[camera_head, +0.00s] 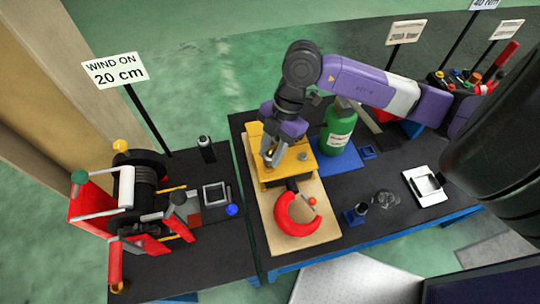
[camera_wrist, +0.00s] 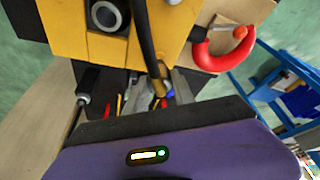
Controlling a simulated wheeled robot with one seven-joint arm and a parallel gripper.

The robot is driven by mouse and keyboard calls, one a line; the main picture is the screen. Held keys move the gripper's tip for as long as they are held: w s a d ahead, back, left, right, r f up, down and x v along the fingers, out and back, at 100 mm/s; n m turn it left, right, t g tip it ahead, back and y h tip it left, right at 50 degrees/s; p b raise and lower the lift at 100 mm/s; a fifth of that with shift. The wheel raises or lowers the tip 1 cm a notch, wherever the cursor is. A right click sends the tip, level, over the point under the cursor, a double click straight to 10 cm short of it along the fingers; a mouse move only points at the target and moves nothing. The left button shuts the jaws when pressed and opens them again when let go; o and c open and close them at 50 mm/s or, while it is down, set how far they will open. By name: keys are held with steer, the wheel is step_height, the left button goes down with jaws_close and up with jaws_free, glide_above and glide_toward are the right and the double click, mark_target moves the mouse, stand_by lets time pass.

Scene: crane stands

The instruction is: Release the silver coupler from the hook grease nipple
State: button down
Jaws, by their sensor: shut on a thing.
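The yellow hook block (camera_head: 268,172) lies on a pale wooden board with the red hook (camera_head: 283,222) at its near end. The wrist view shows the block (camera_wrist: 70,28) and the hook (camera_wrist: 208,62) at upper right. My gripper (camera_head: 270,156) is low over the block's left side. In the wrist view its grey fingers (camera_wrist: 160,88) are shut around the lower end of a black hose (camera_wrist: 145,35). A brass-coloured end piece (camera_wrist: 159,72) shows there. The silver coupler is not clearly visible between the fingers. The grease nipple is hidden or too small to tell.
A green bottle (camera_head: 338,128) stands on a blue mat close behind my gripper. A winch with a black drum (camera_head: 150,190) is on the left table. A white tray (camera_head: 425,188) and small cups are to the right. The board's near right is free.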

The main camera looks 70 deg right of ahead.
mark_target(269, 150)
steer(key=shift+r+p, duration=0.35)
steer(key=shift+r, duration=0.05)
steer(key=shift+r+p, duration=1.15)
steer(key=shift+p, duration=0.35)
